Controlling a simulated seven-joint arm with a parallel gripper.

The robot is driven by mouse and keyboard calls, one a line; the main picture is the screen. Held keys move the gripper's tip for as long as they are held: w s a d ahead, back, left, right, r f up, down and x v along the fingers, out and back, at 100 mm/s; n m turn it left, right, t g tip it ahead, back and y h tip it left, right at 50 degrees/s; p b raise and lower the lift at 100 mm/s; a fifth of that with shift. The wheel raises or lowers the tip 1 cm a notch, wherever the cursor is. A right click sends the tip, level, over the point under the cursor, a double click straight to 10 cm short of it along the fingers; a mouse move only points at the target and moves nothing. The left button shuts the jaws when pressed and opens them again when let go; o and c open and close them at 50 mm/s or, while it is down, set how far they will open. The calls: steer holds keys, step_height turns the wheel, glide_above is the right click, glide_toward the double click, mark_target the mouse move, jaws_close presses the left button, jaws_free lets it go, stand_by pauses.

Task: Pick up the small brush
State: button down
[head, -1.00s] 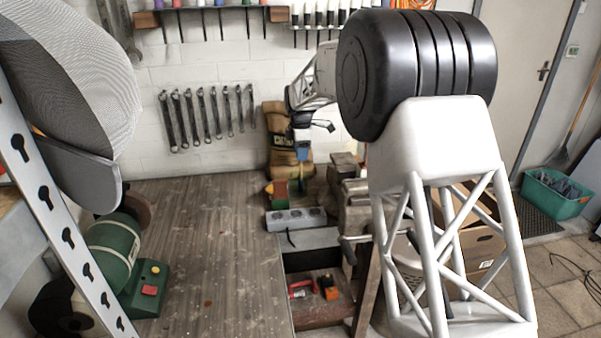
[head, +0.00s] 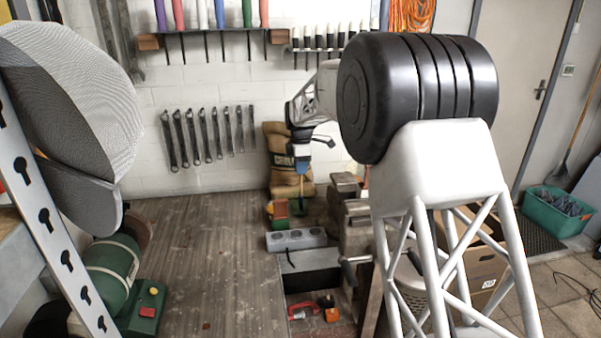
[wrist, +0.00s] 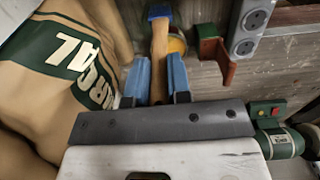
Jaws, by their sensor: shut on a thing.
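The small brush (wrist: 160,55) has a light wooden handle and a blue end (wrist: 160,12). In the wrist view its handle runs between the two blue fingers of my gripper (wrist: 160,82), which is shut on it. In the head view my gripper (head: 302,166) is small and far off, in front of the sack, with the thin brush handle (head: 302,186) pointing down below it. The brush appears to be held above the back of the bench; its lower end is too small to read clearly.
A brown sack (head: 284,180) stands close behind my gripper. A red and green block (head: 278,212), a grey socket strip (head: 296,239) and the vise (head: 355,225) are nearby. A yellow round thing (wrist: 177,43) lies behind the brush. The bench's left part (head: 205,260) is mostly clear.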

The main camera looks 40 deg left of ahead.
step_height(320, 180, up, 16)
steer(key=shift+r, duration=0.2)
stand_by(0.4)
stand_by(0.4)
